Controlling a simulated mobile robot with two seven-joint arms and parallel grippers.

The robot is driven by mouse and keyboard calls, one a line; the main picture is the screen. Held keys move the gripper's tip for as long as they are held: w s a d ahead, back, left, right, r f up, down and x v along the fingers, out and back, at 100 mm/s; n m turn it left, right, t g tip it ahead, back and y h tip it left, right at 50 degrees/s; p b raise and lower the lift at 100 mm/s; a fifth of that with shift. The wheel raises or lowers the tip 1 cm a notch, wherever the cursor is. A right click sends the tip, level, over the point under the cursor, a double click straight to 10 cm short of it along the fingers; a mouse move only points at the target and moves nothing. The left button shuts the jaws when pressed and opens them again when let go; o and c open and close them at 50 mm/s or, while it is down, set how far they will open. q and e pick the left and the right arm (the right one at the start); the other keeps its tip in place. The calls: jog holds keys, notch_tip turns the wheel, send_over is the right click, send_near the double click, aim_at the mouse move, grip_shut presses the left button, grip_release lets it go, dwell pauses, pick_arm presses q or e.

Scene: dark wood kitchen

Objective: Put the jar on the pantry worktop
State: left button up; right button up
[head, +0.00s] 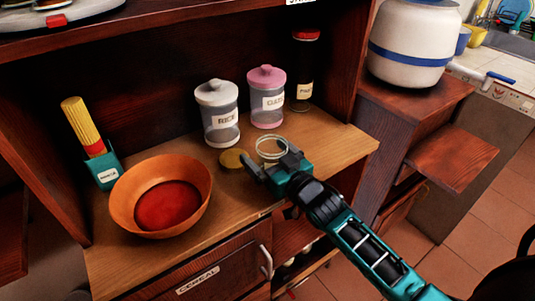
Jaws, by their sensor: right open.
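A small clear glass jar (271,146) stands on the wooden pantry worktop (325,140), right at the fingers of my right gripper (266,161). The right gripper is open, its fingers at the near side of the jar. They hide the jar's lower part, and I cannot tell whether they touch it. A round gold lid (234,158) lies on the worktop just left of the jar. My left gripper is not in view.
A white-lidded rice canister (220,128), a pink-lidded canister (267,105) and a dark bottle (303,75) stand behind. An orange bowl (125,196) and a teal pasta holder (107,172) stand left. The worktop's right end is clear.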

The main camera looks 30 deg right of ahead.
jog(key=shift+s+r, duration=0.1)
jog(key=shift+r, duration=0.05)
jog(key=s+d+p, duration=0.1)
jog(key=s+d, duration=0.1)
jog(key=s, duration=0.9)
jog(key=s+a+f+g, duration=0.3)
jog(key=s+a+f, duration=0.1)
jog(key=f, duration=0.3)
jog(key=s+a+f+n+g, duration=0.1)
jog(key=s+a+f+g, duration=0.3)
jog(key=f, duration=0.3)
jog(key=shift+s+a+f, duration=0.35)
jog(key=shift+a+f, duration=0.05)
jog(key=shift+a, duration=0.3)
jog(key=shift+r, duration=0.1)
jog(key=r+p, duration=0.1)
jog(key=p, duration=0.1)
jog(key=d+r+p, duration=0.1)
jog(key=p, duration=0.1)
jog(key=shift+s+r+h, duration=0.25)
jog(key=shift+r+h, duration=0.05)
jog(key=shift+r, duration=0.05)
